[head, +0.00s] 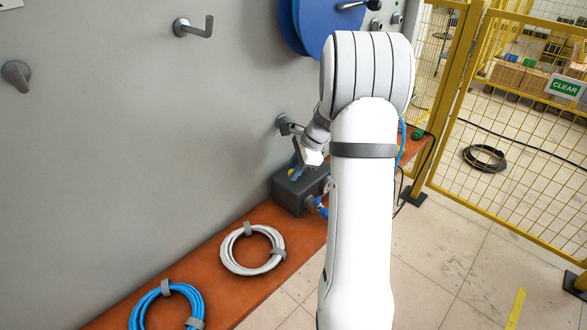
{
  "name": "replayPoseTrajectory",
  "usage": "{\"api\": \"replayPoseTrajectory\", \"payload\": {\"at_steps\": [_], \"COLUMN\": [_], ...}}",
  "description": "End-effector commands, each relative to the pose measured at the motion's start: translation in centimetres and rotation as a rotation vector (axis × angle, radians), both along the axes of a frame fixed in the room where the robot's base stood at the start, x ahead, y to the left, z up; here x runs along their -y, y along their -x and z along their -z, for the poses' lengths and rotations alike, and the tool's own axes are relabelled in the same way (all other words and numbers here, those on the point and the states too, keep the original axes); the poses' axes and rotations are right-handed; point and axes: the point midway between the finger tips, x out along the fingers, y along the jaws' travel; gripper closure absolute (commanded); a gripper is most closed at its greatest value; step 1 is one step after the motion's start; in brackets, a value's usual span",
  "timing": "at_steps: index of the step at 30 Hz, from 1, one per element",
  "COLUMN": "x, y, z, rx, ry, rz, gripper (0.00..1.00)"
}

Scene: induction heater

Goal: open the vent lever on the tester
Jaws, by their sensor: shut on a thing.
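The tester appears to be a dark grey box (290,196) on the orange-brown shelf against the wall. My white arm covers the right side of the box, and the fingers are small and partly hidden. Blue fittings show low on the box's right side. The lever's exact angle is hard to tell.
A white coiled hose (236,267) and a blue coiled hose (137,317) lie on the shelf (215,252) in front. Grey hooks (193,28) and a blue reel (310,22) are on the wall. A yellow mesh fence (510,130) stands at right. The floor between is clear.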

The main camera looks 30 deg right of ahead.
Motion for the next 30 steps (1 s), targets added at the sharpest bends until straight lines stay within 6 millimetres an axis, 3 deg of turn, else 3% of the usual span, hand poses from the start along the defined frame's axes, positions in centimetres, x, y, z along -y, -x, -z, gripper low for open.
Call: {"api": "replayPoseTrajectory", "payload": {"at_steps": [11,30], "x": [0.9,3.3], "y": [0.8,2.3], "z": [0.1,0.0], "rx": [-0.002,-0.002], "ry": [0.001,0.002], "rz": [-0.173,-0.774], "gripper": [0.99,0.99]}}
